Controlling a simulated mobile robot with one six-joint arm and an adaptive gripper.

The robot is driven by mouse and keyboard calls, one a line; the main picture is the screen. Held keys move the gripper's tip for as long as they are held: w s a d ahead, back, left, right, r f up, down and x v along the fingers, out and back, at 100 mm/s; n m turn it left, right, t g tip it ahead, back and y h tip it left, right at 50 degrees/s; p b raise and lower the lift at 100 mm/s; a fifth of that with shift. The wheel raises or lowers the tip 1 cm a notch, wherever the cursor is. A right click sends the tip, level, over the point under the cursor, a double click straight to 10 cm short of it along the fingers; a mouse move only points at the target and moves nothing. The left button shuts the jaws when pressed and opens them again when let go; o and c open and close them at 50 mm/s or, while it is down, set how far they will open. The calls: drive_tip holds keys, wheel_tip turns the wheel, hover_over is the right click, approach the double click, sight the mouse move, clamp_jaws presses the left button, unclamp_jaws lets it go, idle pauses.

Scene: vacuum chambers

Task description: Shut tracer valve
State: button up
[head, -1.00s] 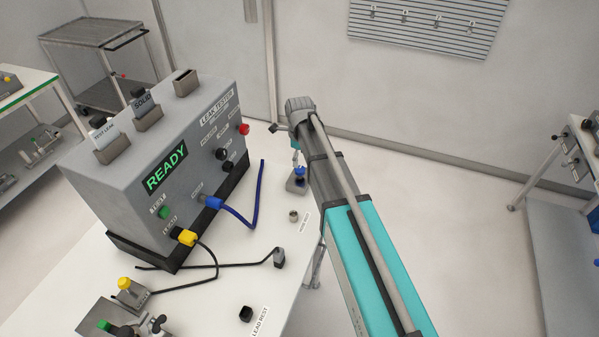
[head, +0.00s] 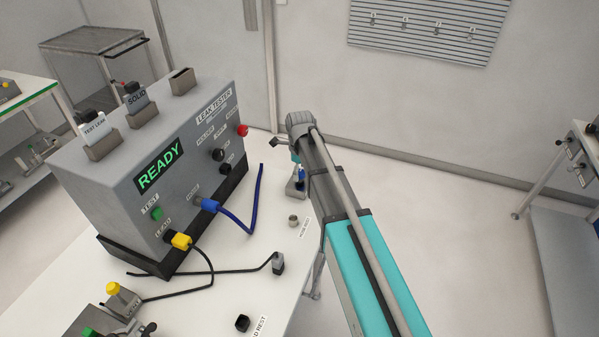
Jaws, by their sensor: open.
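A small grey block with a blue knob (head: 301,178) stands at the table's far right edge, partly hidden by my arm. I cannot read a label on it, so I cannot tell if it is the tracer valve. My gripper (head: 296,163) points down just above this block, small and largely hidden by my wrist. It is open; whether it touches the knob cannot be told. A yellow-knobbed block (head: 122,298) and a green-knobbed fitting (head: 90,332) sit at the front left of the table.
A grey leak tester (head: 165,150) reading READY fills the table's left part, with a blue hose (head: 250,222) and a yellow-plugged lead (head: 181,241). A black lead rest (head: 242,323) is at the front. Open floor lies right of my arm.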

drive_tip(key=shift+c, duration=0.3)
drive_tip(key=c, duration=1.1)
drive_tip(key=shift+a+n, duration=0.1)
drive_tip(key=shift+n, duration=0.4)
drive_tip(key=n, duration=0.2)
drive_tip(key=shift+n, duration=0.4)
drive_tip(key=n, duration=1.4)
